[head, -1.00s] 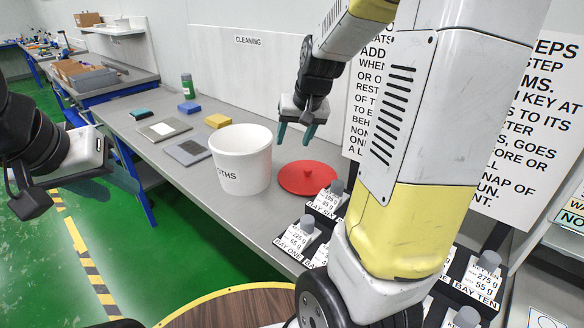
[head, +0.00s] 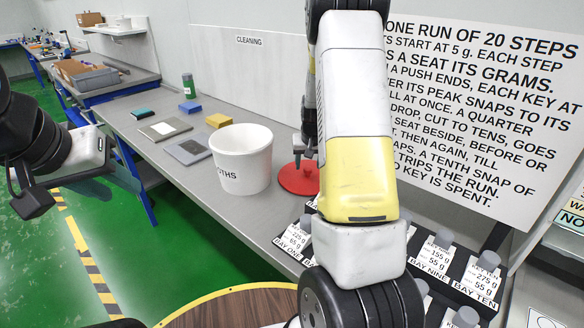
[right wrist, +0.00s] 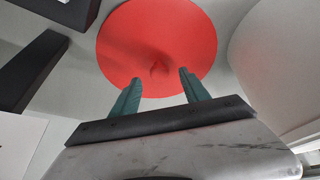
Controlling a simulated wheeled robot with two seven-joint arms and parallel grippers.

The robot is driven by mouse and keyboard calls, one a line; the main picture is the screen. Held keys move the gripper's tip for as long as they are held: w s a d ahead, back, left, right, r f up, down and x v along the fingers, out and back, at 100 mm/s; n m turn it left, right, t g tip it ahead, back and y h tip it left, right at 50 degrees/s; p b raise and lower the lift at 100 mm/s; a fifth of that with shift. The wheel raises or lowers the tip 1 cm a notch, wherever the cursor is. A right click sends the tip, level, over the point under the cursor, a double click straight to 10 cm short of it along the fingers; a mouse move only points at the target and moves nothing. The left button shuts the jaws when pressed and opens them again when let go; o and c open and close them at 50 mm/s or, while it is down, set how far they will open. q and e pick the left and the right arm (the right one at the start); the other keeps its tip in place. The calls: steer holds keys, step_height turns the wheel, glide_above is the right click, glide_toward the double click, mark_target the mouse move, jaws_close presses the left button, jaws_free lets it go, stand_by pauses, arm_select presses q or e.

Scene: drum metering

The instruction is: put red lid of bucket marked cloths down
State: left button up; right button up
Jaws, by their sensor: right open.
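The white bucket (head: 243,160), with black lettering of which "THS" shows, stands upright and open on the grey bench. The red lid (head: 292,182) lies flat on the bench just right of the bucket, partly covered by my right arm. In the right wrist view the whole disc of the red lid (right wrist: 150,35) shows, with its small red knob. My right gripper (right wrist: 160,76) is open and empty, its two teal fingers on either side of the knob in that view. My left gripper (head: 112,178) is at the left, away from the bucket; its jaws are unclear.
A grey pad (head: 188,151), a yellow block (head: 218,120), a blue block (head: 189,107) and a green bottle (head: 188,86) are behind and left of the bucket. Labelled bays with grey keys (head: 442,239) are at the right front. Bench in front of the bucket is clear.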

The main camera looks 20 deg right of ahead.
steer(key=shift+x, duration=1.2)
jaws_close()
